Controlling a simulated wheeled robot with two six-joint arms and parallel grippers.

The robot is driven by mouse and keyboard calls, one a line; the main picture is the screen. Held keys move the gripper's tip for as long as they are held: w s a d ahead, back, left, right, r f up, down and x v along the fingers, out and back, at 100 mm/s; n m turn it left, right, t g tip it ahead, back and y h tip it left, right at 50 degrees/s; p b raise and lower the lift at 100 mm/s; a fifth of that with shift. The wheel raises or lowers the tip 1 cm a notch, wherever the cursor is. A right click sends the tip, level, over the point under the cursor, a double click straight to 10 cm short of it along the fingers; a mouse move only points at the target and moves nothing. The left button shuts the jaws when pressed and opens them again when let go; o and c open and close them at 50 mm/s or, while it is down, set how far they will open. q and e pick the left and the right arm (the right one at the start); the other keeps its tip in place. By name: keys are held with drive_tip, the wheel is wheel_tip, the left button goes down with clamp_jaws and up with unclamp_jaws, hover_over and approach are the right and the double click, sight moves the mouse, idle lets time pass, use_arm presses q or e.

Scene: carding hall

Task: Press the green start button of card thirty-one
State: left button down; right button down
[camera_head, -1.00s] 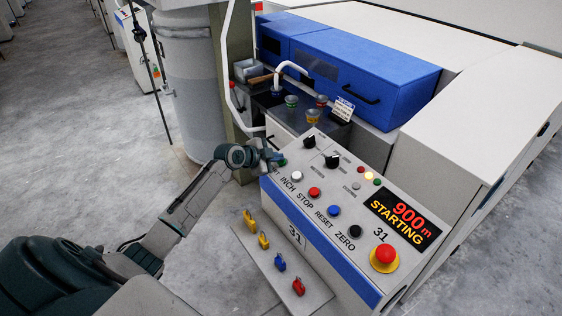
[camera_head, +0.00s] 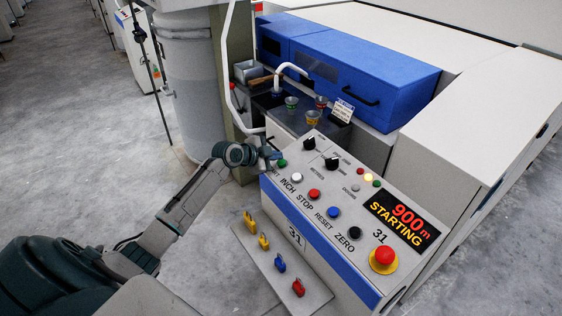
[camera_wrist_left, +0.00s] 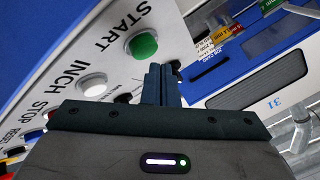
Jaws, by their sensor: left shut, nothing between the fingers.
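The green start button (camera_head: 282,163) is at the far left end of the button row on the sloping panel of card 31. In the left wrist view the green button (camera_wrist_left: 143,45) stands clear beside the word START. My left gripper (camera_head: 272,153) is at that end of the panel, close to the button. Its fingers (camera_wrist_left: 162,78) are shut and empty, and their tips appear just beside the button, apart from it. The display (camera_head: 403,219) reads "900 m STARTING", and an amber lamp (camera_head: 368,177) is lit. My right gripper is not in view.
The row also has a white inch button (camera_head: 297,178), a red stop, blue reset and black zero button. A red emergency knob (camera_head: 384,256) is at the right. Small cups stand on a dark shelf behind the panel.

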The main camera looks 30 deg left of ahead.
use_arm(q)
drive_tip(key=r+p, duration=0.2)
drive_tip(key=r, duration=0.1)
drive_tip(key=s+r+p, duration=0.1)
drive_tip(key=shift+a+r, duration=0.25)
drive_tip(key=shift+r, duration=0.15)
idle(0.8)
